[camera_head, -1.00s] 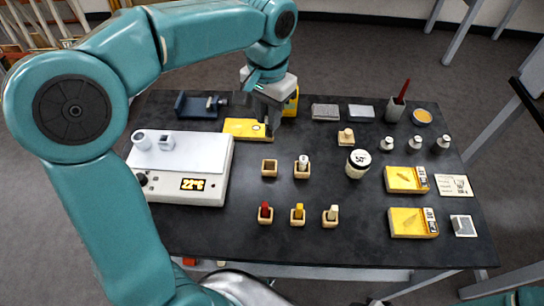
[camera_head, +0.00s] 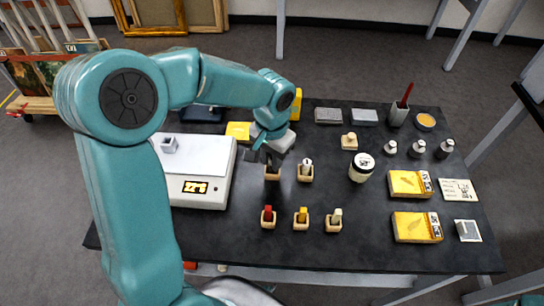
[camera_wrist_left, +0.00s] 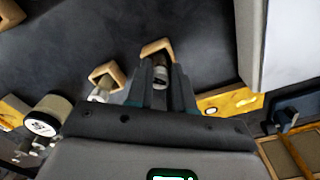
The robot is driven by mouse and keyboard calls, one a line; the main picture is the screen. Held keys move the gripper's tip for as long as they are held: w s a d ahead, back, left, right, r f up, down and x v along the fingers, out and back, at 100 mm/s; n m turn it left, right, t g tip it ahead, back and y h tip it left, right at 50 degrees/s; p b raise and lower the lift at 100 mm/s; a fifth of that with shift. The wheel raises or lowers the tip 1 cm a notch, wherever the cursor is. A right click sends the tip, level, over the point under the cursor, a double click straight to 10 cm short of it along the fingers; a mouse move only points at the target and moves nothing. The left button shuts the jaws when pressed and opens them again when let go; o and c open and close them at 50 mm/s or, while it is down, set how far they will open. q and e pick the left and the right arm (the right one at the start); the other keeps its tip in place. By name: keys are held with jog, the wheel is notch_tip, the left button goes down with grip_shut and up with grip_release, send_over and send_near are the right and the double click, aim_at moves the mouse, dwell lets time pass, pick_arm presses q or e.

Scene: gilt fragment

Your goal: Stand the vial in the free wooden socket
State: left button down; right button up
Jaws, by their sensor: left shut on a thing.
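My left gripper (camera_head: 268,157) is shut on a small vial (camera_wrist_left: 161,70), which shows between the fingers in the left wrist view with a pale end and a dark part. The free wooden socket (camera_head: 272,175) is right at the fingertips in the head view. In the left wrist view the socket's rim (camera_wrist_left: 156,46) shows just beyond the fingertips. The vial's lower end is hidden, so I cannot tell whether it is inside the socket or above it. My right gripper is not in view.
Beside the free socket stands a socket with a white-topped vial (camera_head: 305,171). A white device (camera_head: 205,188) is left. A jar (camera_head: 362,167) stands right. The front table strip is clear.

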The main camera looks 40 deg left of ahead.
pick_arm(q)
jog(key=shift+f, duration=0.1)
jog(key=shift+f, duration=0.15)
jog(key=c, duration=1)
grip_release()
notch_tip(320, 180, up, 13)
jog(key=shift+f+p, duration=0.2)
jog(key=shift+p, duration=0.15)
jog(key=shift+s, duration=0.1)
